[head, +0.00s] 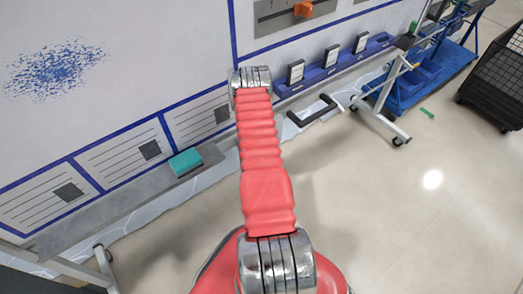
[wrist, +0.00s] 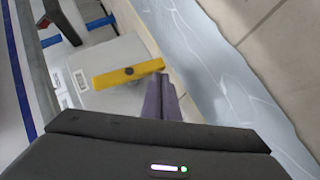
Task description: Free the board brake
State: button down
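A yellow bar (wrist: 128,73) with a dark round knob at its middle lies across a pale grey plate in the wrist view. It looks like the brake lever, slightly tilted with its right end higher. The two slim purple-grey fingers of my gripper (wrist: 161,84) are close together, tips just below the bar's right end. I cannot tell whether they touch it. The white board (head: 140,40) with blue marks fills the left of the head view. My gripper and the yellow bar are hidden in the head view.
A teal eraser (head: 185,162) lies on the board's grey tray. An orange handle (head: 303,9) sits on a metal plate on the board. A black handle (head: 315,110) is beside the blue rack (head: 330,70). A blue cart (head: 440,70) and black crate (head: 500,75) stand right. The floor is mostly clear.

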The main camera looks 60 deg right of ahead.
jog(key=shift+s+d+f, duration=0.15)
jog(key=shift+d+f, duration=0.05)
jog(key=shift+f, duration=0.2)
jog(key=shift+s+d+f, duration=0.1)
jog(key=shift+f, duration=0.05)
dwell(0.4)
jog(key=s+a, duration=0.3)
jog(key=a, duration=0.9)
jog(key=shift+a, duration=0.4)
jog(key=shift+s, duration=0.15)
dwell(0.4)
